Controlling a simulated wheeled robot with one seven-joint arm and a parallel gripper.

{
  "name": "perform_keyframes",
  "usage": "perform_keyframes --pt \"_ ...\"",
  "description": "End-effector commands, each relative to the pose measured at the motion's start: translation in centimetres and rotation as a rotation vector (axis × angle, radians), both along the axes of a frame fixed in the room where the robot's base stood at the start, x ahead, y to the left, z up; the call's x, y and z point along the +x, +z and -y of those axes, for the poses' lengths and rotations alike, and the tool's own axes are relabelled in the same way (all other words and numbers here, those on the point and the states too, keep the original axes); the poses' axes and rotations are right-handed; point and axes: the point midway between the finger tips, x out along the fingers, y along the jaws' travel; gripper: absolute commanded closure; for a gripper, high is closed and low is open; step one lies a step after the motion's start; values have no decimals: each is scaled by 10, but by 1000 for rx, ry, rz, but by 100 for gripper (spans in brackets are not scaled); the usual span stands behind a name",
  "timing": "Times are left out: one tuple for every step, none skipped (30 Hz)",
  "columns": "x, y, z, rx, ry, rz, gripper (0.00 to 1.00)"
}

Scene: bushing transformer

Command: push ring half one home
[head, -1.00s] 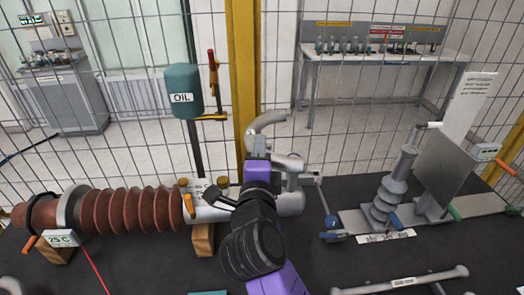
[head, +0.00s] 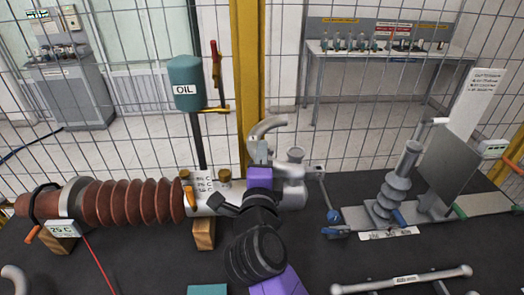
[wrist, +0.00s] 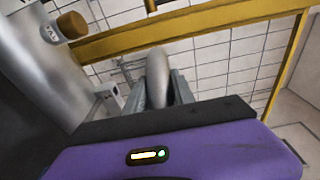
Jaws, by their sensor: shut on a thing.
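A grey curved piece (head: 268,127), which looks like ring half one, rises above the purple end of my arm in the head view. In the wrist view its pale rounded length (wrist: 157,75) stands between the fingers of my gripper (wrist: 160,88), which is shut on it. The piece is beside the grey metal end (head: 290,198) of the brown ribbed bushing (head: 130,208). Whether it touches or is seated there is hidden.
Wooden blocks (head: 204,234) support the bushing. Brass knobs (head: 224,178) stand close left of my wrist. A green OIL tank (head: 185,85) on a post is behind. A grey ribbed stand (head: 395,190) is at right, and a grey bar (head: 400,280) lies in front.

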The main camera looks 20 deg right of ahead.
Motion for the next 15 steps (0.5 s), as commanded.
perform_keyframes --pt "0 -6 0 0 0 1 100" --pt "0 -8 0 0 -1 1 100" --pt "0 -10 0 0 0 1 100" --pt "0 -12 0 0 0 1 100" --pt "0 -14 0 0 0 2 100" --pt "0 -16 0 0 0 2 100" --pt "0 -18 0 0 0 2 100" --pt "0 -19 0 0 0 2 100" --pt "0 -20 0 0 0 2 100" --pt "0 -21 0 0 0 2 100" --pt "0 -22 0 0 0 2 100" --pt "0 -22 0 0 0 2 100" --pt "0 -23 0 0 0 2 100" --pt "0 -23 0 0 0 2 100" --pt "0 -23 0 0 0 2 100"
